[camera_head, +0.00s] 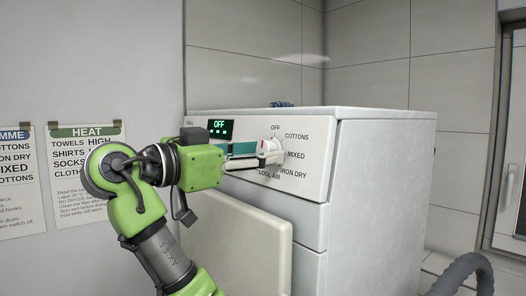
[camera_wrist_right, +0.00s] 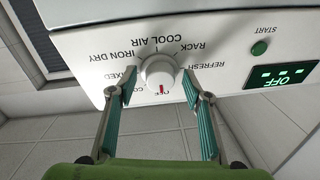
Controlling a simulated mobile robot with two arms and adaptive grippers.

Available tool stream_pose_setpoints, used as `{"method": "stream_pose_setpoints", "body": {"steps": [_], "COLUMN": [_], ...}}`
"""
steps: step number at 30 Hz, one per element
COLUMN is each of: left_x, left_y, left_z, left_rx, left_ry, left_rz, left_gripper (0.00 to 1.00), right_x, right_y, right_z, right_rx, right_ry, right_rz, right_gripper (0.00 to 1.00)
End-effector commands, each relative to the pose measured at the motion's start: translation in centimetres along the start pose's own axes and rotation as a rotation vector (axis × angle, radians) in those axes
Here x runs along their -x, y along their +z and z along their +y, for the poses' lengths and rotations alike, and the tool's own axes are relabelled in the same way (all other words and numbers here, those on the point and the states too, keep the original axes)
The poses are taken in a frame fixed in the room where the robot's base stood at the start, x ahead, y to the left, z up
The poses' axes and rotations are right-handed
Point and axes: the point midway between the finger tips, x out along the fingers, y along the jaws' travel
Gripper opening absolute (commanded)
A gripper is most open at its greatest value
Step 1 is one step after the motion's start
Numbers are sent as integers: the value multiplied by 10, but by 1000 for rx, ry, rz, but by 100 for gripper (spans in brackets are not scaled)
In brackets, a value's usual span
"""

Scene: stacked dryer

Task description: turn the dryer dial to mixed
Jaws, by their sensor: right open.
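The white dryer dial (camera_head: 272,146) sits on the dryer's front panel, partly hidden by my right gripper (camera_head: 258,153) in the head view. The right wrist view shows the panel upside down, with the round dial (camera_wrist_right: 158,71) and its red mark towards OFF. My right gripper (camera_wrist_right: 151,84) is open, with one finger on each side of the dial. I cannot tell whether either finger touches it. The MIXED label (camera_head: 296,155) is right of the dial in the head view; in the wrist view a finger partly covers it. My left gripper is not in view.
The dryer's display (camera_head: 220,129) reads OFF; a green START button (camera_wrist_right: 259,48) is near it in the wrist view. A pale panel (camera_head: 247,240) stands below the dial. Posters (camera_head: 85,170) hang on the left wall. A grey hose (camera_head: 468,272) is at lower right.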

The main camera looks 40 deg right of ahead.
Motion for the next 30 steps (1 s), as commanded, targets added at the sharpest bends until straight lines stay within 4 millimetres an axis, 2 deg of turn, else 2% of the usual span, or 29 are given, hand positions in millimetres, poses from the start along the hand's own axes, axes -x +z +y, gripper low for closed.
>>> {"method": "stream_pose_setpoints", "body": {"steps": [4,5,9,20,30], "left_x": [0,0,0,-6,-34], "left_y": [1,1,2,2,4], "left_z": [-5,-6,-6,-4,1], "left_rx": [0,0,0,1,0], "left_ry": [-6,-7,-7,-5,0], "left_rz": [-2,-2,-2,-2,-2], "left_gripper": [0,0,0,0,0], "right_x": [0,0,0,0,0], "right_y": [0,0,0,2,6], "right_z": [0,0,0,0,-1], "right_rx": [0,0,0,-32,-239], "right_ry": [0,0,0,6,40], "right_rz": [0,0,-1,1,17], "right_gripper": [45,40,6,6,6]}}
